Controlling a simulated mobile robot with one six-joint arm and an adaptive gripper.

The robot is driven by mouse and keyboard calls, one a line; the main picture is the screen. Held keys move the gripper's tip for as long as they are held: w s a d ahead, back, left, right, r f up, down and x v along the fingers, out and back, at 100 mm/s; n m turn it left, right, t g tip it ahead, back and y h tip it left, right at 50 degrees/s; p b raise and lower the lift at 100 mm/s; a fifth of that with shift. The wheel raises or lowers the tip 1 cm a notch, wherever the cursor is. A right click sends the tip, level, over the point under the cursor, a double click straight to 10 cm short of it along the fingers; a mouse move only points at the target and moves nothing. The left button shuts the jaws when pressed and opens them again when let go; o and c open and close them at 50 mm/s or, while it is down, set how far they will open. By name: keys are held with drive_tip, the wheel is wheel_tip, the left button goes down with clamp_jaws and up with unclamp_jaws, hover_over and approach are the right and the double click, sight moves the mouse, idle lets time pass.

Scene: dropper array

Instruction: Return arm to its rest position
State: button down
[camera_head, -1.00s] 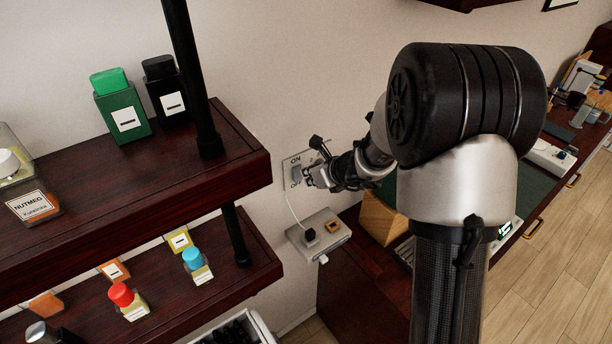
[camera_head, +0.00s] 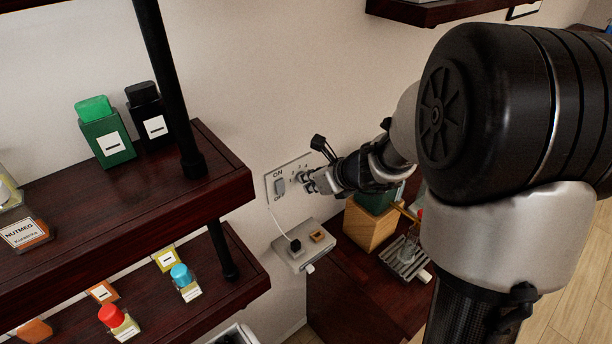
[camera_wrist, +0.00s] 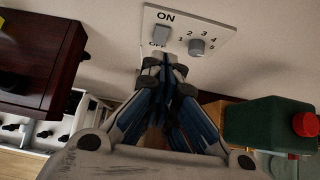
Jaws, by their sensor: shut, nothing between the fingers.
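My gripper (camera_head: 308,183) is at the wall switch panel (camera_head: 268,189), in front of its right part in the head view. The panel has a rocker switch (camera_head: 280,187) marked ON and OFF, and a numbered dial, which shows clearly in the wrist view (camera_wrist: 197,46). In the wrist view my gripper (camera_wrist: 163,62) has its fingers together and empty, just below the panel between switch and dial. I cannot tell whether the fingertips touch the panel. My arm reaches in from the right of the head view.
Dark wooden shelves (camera_head: 120,205) with bottles stand at the left. A small socket box (camera_head: 305,247) with a plug is below the panel. A wooden block (camera_head: 368,228) and a green container with a red cap (camera_wrist: 268,125) are at the right, close to my gripper.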

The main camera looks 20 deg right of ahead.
drive_tip(key=shift+s, duration=0.1)
drive_tip(key=s+a+f+n+g+y+b, duration=0.1)
drive_tip(key=s+a+f+n+b, duration=0.1)
drive_tip(key=s+a+n+b, duration=0.45)
drive_tip(key=s+a+f+n+g+b, duration=0.2)
drive_tip(key=s+a+f+n+b, duration=0.15)
drive_tip(key=s+n+b, duration=0.6)
drive_tip(key=s+d+f+n+h+b, duration=0.2)
drive_tip(key=s+d+f+n+b, duration=0.1)
drive_tip(key=s+n, duration=0.4)
drive_tip(key=s+d+f+n+g+h+b, duration=0.1)
drive_tip(key=s+d+f+n+h+b, duration=0.1)
drive_tip(key=s+n, duration=0.6)
wheel_tip(320, 180, down, 4)
drive_tip(key=shift+d+r+h+b, duration=0.1)
drive_tip(key=shift+d+h+b, duration=0.2)
drive_tip(key=shift+d+b, duration=0.65)
drive_tip(key=c, duration=2.4)
unclamp_jaws()
drive_tip(key=shift+a, duration=0.3)
